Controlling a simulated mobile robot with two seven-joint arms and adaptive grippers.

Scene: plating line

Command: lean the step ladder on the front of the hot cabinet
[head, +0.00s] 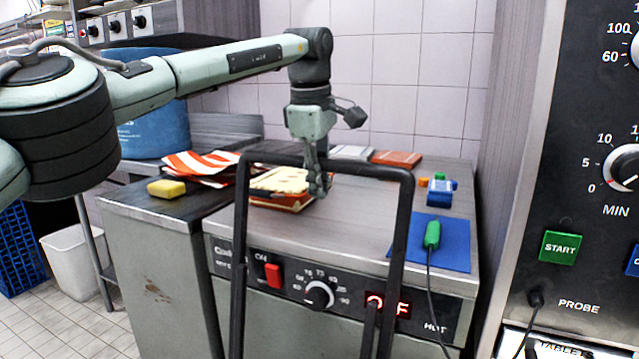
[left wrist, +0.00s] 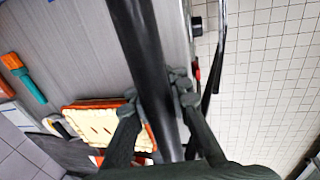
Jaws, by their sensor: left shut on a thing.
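The step ladder (head: 400,235) is a black tubular frame standing in front of the hot cabinet (head: 345,225) in the head view. Its top bar shows above the cabinet top; whether its rails touch the cabinet front cannot be told, and its feet are out of frame. My left gripper (head: 318,183) reaches over the cabinet and is shut on the ladder's top bar. In the left wrist view the fingers (left wrist: 155,97) close around the black tube of the ladder (left wrist: 143,50). The cabinet front has a red switch, a knob and a display. My right gripper is not in view.
A yellow sponge (head: 166,188) and striped cloth (head: 200,165) are at left. A tall control panel (head: 575,200) stands at right.

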